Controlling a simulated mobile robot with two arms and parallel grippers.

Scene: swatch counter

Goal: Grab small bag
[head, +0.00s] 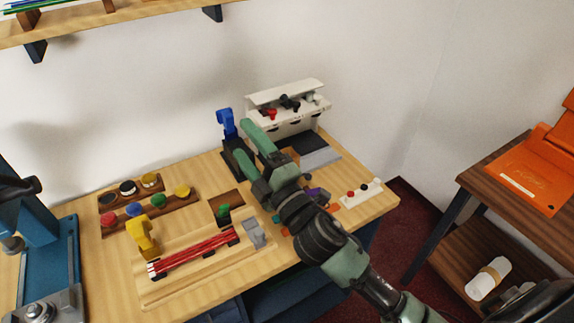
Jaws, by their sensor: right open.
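My right arm comes in from the lower right over the wooden counter (190,285). Its green-fingered right gripper (244,139) is open, with its fingers pointing up and left near a blue item (227,123) in a dark holder. I see nothing between the fingers. I cannot clearly pick out a small bag. A small purple item (317,194) is partly hidden behind my right gripper, and I cannot tell what it is. My left gripper is not in view.
A white rack (286,93) stands at the counter's back. Colored pots (158,201) and a board with red rods (192,254) lie left of my arm. A blue machine (48,255) stands far left. A side table (499,175) with an orange item (523,184) stands right.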

